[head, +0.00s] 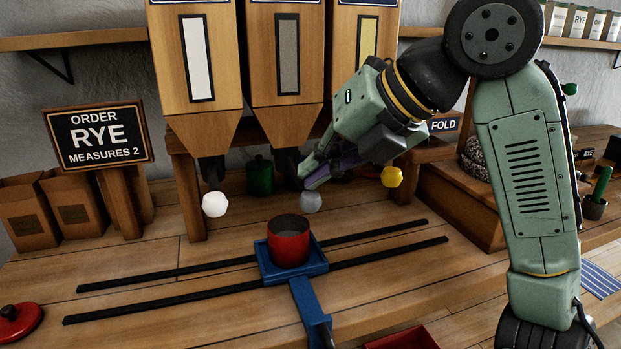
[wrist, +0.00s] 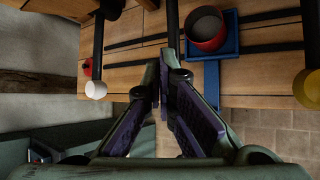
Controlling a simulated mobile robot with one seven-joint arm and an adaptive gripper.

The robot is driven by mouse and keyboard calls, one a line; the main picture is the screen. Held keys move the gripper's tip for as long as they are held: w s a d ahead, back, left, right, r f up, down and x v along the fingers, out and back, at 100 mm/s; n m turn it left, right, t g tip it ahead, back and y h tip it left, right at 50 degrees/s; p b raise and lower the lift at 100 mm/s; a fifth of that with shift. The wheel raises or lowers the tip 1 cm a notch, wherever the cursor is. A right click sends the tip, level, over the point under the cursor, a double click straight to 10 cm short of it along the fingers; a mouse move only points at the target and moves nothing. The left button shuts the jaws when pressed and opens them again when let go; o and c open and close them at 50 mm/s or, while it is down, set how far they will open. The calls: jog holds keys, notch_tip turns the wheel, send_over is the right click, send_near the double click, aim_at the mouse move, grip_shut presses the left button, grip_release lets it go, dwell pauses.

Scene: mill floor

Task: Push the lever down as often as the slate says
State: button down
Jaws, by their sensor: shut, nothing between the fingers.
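The slate (head: 102,138) reads "ORDER RYE MEASURES 2". Three hoppers stand in a row, with white, grey and yellow windows; the middle one (head: 288,60) has the grey window. Below them are levers with a white knob (head: 215,204), a grey knob (head: 311,201) and a yellow knob (head: 392,177). My gripper (head: 308,178) is shut and empty, its fingertips just above the grey knob; I cannot tell whether they touch. A red pot (head: 289,245), grey inside, sits on a blue carriage (head: 262,262) below the middle hopper.
Two black rails (head: 180,268) run under the carriage along the wooden bench. Paper bags (head: 30,212) stand at the left, and a red lid (head: 18,322) lies at the front left. A green canister (head: 260,176) stands behind the levers. A "FOLD" sign (head: 443,125) is at the right.

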jog(key=shift+f+b, duration=0.95)
jog(key=shift+f, duration=0.55)
dwell(1.0)
dwell(0.5)
jog(key=shift+r+p, duration=2.7)
jog(key=shift+r, duration=0.35)
notch_tip(320, 180, up, 5)
jog(key=p, duration=0.4)
